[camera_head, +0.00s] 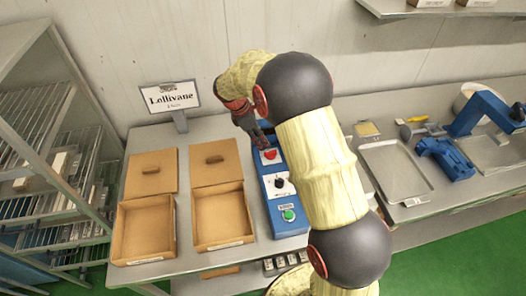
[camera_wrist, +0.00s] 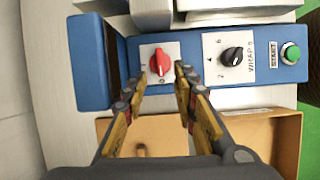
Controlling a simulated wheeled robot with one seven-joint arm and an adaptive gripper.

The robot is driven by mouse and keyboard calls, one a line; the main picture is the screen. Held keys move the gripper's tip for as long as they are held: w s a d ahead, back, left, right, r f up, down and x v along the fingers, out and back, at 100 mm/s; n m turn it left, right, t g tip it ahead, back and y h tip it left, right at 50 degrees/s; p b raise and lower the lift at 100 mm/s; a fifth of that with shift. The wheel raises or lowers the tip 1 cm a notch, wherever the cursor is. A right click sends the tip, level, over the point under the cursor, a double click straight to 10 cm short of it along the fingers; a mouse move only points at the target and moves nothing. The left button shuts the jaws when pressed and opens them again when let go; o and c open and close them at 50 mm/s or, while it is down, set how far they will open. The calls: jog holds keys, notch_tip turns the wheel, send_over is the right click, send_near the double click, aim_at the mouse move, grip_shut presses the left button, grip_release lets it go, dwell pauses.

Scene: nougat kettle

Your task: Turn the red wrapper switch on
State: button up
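The red wrapper switch (camera_wrist: 160,63) is a red rotary knob on a white plate, set in a blue control panel (camera_wrist: 135,45). In the wrist view it stands upright, its length running up and down the picture. The red knob also shows in the head view (camera_head: 270,155) at the panel's far end. My gripper (camera_wrist: 160,86) is open, with a fingertip on either side of the knob's lower end in the wrist view. I cannot tell whether the fingers touch it. In the head view my gripper (camera_head: 258,142) is over the panel's far end, partly hidden by my arm.
The same panel has a black dial (camera_wrist: 233,56) and a green start button (camera_wrist: 291,53). Two open cardboard boxes (camera_head: 145,258) (camera_head: 222,245) stand left of the panel. A sign (camera_head: 170,97) stands behind them. A metal tray (camera_head: 395,172) and a blue device (camera_head: 447,157) are at the right.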

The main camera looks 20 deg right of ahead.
aim_at(270, 151)
jog(key=shift+n, duration=0.3)
jog(key=b+x, duration=0.1)
jog(key=x, duration=0.7)
jog(key=shift+a, duration=0.1)
jog(key=shift+c, duration=0.7)
grip_shut()
